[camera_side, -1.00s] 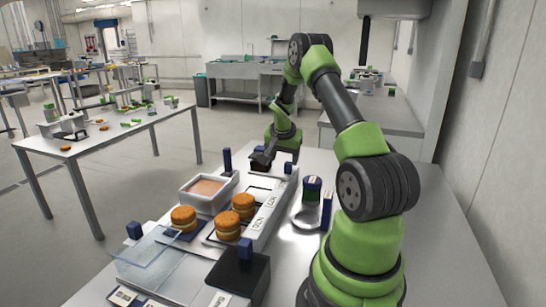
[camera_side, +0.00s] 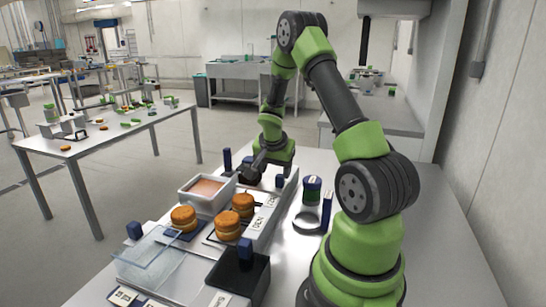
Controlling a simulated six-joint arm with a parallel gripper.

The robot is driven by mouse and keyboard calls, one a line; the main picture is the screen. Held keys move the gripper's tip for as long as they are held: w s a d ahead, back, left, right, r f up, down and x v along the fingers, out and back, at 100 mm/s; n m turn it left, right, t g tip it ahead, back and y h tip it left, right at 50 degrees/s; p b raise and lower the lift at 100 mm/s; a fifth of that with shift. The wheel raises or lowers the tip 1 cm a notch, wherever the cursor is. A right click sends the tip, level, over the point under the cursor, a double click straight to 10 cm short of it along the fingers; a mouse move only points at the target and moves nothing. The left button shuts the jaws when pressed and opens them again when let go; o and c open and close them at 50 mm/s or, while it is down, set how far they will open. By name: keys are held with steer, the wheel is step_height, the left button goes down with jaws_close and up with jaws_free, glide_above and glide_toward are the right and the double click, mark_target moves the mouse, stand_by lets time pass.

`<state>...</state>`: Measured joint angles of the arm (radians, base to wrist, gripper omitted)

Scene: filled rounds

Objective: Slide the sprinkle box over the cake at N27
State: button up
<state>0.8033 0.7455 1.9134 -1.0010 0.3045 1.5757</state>
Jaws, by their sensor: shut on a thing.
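My gripper (camera_side: 250,174) is shut on a small dark box, mostly hidden behind the fingers, at the far end of the white rail. It seems to be the sprinkle box. A blue block (camera_side: 280,181) shows at its right. Filled round cakes stand in the front part of the row: one at the left (camera_side: 184,217), one at the middle (camera_side: 242,204) and one nearer (camera_side: 228,228). The box is behind the middle cake, apart from it. Label cards (camera_side: 258,222) run along the rail's right side; I cannot read which is N27.
A white tub (camera_side: 194,204) of pinkish filling stands left of the gripper, close to it. A blue post (camera_side: 227,158) rises behind it. A glass lid (camera_side: 148,256) and a black bin (camera_side: 238,277) are in front. A green-lidded jar (camera_side: 312,188) stands right.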

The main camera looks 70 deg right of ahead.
mark_target(273, 202)
steer(key=shift+g+y, duration=0.4)
steer(key=shift+y, duration=0.1)
steer(key=shift+s+a+f, duration=0.25)
steer(key=shift+a+f, duration=0.3)
steer(key=shift+a, duration=0.5)
steer(key=shift+s+a+f, duration=0.25)
steer(key=shift+a+f, duration=0.3)
steer(key=shift+a, duration=0.45)
steer(key=shift+s+a+f, duration=0.25)
steer(key=shift+a+f, duration=0.3)
steer(key=shift+a, duration=0.85)
steer(key=o, duration=0.4)
steer(key=shift+o, duration=0.2)
steer(key=shift+r, duration=0.5)
steer(key=o, duration=0.5)
step_height(273, 202, up, 5)
steer(key=shift+d+r, duration=0.15)
steer(key=shift+o, duration=0.2)
steer(key=shift+r, duration=0.45)
